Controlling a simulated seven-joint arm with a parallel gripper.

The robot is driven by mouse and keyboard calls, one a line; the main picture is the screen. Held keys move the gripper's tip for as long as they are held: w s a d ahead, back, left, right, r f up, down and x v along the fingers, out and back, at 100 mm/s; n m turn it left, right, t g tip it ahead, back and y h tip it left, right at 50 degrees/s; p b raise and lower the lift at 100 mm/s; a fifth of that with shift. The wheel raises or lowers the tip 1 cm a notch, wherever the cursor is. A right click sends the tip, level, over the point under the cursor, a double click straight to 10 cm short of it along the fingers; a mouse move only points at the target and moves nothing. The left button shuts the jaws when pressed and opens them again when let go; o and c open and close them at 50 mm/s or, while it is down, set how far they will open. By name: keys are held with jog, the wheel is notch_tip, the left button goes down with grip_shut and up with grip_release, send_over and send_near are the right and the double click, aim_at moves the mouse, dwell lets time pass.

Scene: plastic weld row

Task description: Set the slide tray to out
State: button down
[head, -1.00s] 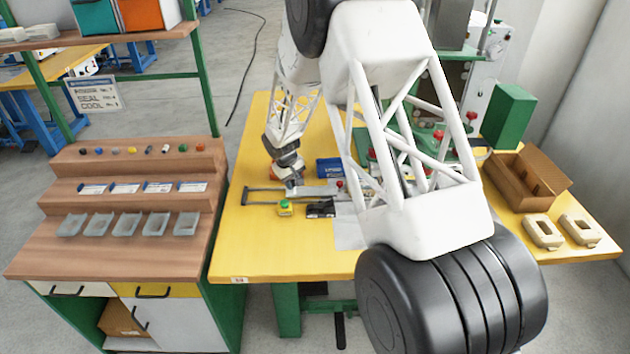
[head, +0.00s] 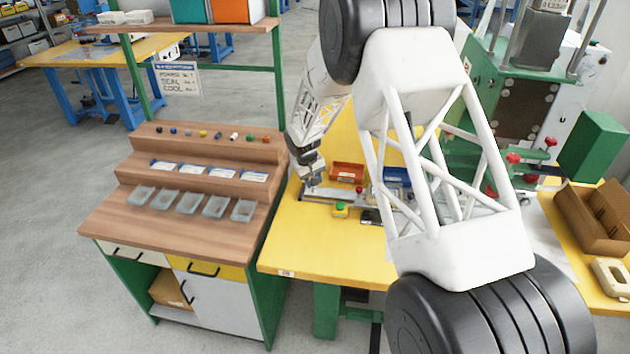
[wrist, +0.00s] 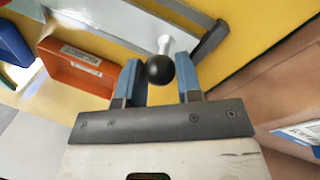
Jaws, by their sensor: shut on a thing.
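My gripper (wrist: 160,80) is shut on a round black knob (wrist: 160,69), with a blue fingertip on either side. The knob stands on a short pale stem. The grey slide tray (wrist: 127,22) lies beyond it in the wrist view, close to the dark end bar (wrist: 212,40) of its rails. In the head view my gripper (head: 312,184) is low over the left end of the slide on the yellow table. The tray (head: 345,195) reaches right from there, with a small red item (head: 359,189) at it. My arm hides the slide's right part.
An orange bin (head: 347,172) and a blue bin (head: 397,177) stand behind the slide. A yellow box with a green button (head: 340,209) sits in front. The wooden stepped bench (head: 190,225) is close on the left. A green-framed machine stands at the right.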

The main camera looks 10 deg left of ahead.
jog(key=shift+a, duration=0.35)
jog(key=c, duration=1.1)
grip_release()
jog(key=o, duration=0.3)
jog(key=shift+d, duration=0.1)
jog(key=shift+r, duration=0.15)
notch_tip(320, 180, up, 7)
jog(key=a, duration=0.1)
jog(key=shift+s+a+r, duration=0.15)
jog(key=shift+s+r, duration=0.05)
jog(key=shift+s, duration=0.25)
jog(key=shift+r, duration=0.1)
